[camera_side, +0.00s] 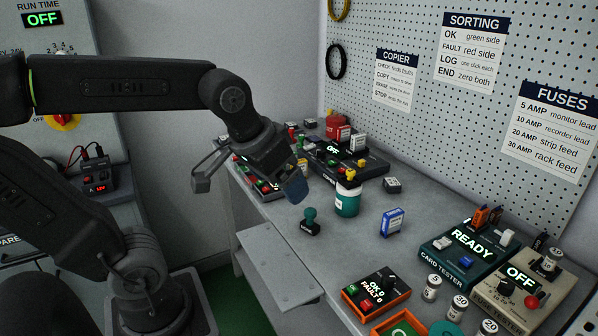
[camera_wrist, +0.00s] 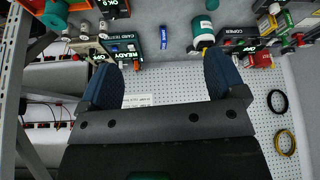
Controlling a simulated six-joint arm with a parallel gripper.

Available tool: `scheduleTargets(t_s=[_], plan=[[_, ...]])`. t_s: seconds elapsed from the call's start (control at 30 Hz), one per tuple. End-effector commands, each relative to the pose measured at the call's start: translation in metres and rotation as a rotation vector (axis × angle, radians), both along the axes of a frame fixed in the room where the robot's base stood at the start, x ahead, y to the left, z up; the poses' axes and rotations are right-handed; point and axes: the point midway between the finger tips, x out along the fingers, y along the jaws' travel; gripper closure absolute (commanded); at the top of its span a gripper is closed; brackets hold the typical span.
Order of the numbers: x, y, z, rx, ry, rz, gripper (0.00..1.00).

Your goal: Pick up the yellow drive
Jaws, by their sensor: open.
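My gripper (camera_side: 248,184) hangs above the left edge of the bench, jaws wide apart and empty. Its two dark blue finger pads also show in the wrist view (camera_wrist: 162,65). Another yellow piece (camera_side: 302,165) shows just behind my gripper. I cannot tell which is the yellow drive. In the wrist view a yellow patch (camera_wrist: 208,44) shows by the jar, above the right finger, too small to identify.
A dark green stamp (camera_side: 310,222) and a blue-and-white box (camera_side: 392,222) stand on the bench. The card tester (camera_side: 455,252), the beige tester (camera_side: 525,290) and an orange-edged counter (camera_side: 376,293) fill the near right. The pegboard (camera_side: 440,120) rises behind. Bare bench lies around the stamp.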

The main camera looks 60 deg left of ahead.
Motion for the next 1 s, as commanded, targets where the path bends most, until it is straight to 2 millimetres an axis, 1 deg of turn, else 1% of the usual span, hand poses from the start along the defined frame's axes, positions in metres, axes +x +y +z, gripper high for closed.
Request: scheduleTargets(t_s=[0.03,0.07,0.1,0.17,0.2,0.27,0.3,0.37,0.4,0.47,0.5,0.57,0.6,0.67,0.7,0.8,0.9,1.0], plan=[[0.022,0.012,0.008,-0.005,0.018,0.070,0.11],[0.034,0.018,0.013,-0.010,0.025,0.113,0.11],[0.050,0.029,0.018,-0.015,0.033,0.172,0.11],[0.075,0.045,0.024,-0.023,0.045,0.260,0.11],[0.090,0.056,0.027,-0.027,0.052,0.317,0.11],[0.114,0.075,0.029,-0.034,0.062,0.406,0.11],[0.129,0.089,0.029,-0.036,0.067,0.465,0.11],[0.151,0.110,0.027,-0.042,0.074,0.555,0.11],[0.165,0.125,0.024,-0.044,0.078,0.615,0.11],[0.185,0.149,0.018,-0.048,0.082,0.705,0.11],[0.197,0.165,0.013,-0.049,0.086,0.764,0.11],[0.214,0.190,0.003,-0.051,0.088,0.856,0.11],[0.224,0.208,-0.005,-0.052,0.089,0.918,0.11],[0.238,0.234,-0.019,-0.053,0.088,1.009,0.11],[0.245,0.251,-0.028,-0.052,0.087,1.068,0.11],[0.258,0.290,-0.053,-0.050,0.082,1.201,0.11],[0.264,0.319,-0.073,-0.047,0.073,1.303,0.11],[0.266,0.337,-0.087,-0.046,0.066,1.370,0.11]])
